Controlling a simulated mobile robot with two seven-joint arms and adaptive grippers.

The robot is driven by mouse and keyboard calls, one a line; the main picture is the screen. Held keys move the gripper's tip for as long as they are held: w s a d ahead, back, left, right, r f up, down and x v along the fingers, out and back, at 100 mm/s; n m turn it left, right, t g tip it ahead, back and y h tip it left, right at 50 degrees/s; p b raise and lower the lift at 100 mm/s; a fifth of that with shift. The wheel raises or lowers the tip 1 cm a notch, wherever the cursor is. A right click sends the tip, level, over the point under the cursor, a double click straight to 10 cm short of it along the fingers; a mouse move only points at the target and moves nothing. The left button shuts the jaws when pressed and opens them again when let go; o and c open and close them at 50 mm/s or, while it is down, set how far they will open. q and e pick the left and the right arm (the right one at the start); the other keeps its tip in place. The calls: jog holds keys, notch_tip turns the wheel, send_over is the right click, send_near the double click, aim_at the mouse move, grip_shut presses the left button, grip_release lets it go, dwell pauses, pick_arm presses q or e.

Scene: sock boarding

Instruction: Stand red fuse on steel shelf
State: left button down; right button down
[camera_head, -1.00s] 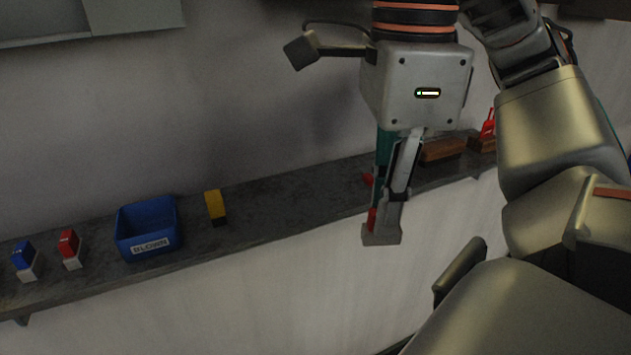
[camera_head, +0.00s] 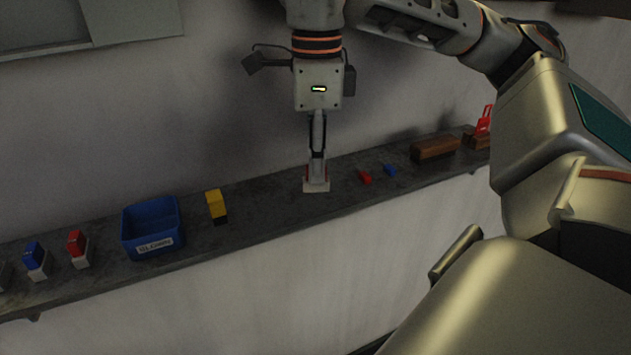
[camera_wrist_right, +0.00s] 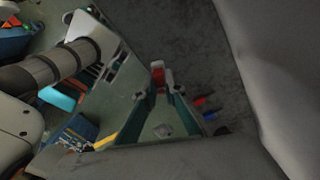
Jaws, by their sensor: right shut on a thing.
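My right gripper (camera_head: 317,178) is over the steel shelf (camera_head: 265,213), pointing down, with its fingers shut on a red fuse with a pale base (camera_head: 316,187). Only the base and slivers of red show past the fingers in the head view. In the right wrist view the held red fuse (camera_wrist_right: 158,76) sits between the fingertips (camera_wrist_right: 157,88). It looks about upright; I cannot tell whether its base touches the shelf. Another red fuse (camera_head: 76,241) with a white base stands at the shelf's left. My left gripper is not in view.
A blue bin (camera_head: 153,229) labelled BLOWN and a yellow-and-black object (camera_head: 215,205) stand left of the gripper. A blue fuse (camera_head: 34,255) is farther left. Small red (camera_head: 365,177) and blue (camera_head: 389,170) pieces lie to the right, before brown blocks (camera_head: 434,148). Shelf around the gripper is bare.

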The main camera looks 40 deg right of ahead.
notch_tip(320, 180, down, 3)
jog(key=shift+f, duration=0.2)
jog(key=shift+w+f, duration=0.2)
jog(key=shift+f, duration=0.1)
jog(key=c, duration=2.1)
grip_release()
jog(key=shift+c, duration=0.2)
notch_tip(320, 180, up, 8)
jog(key=shift+f+p, duration=0.1)
jog(key=shift+p, duration=0.3)
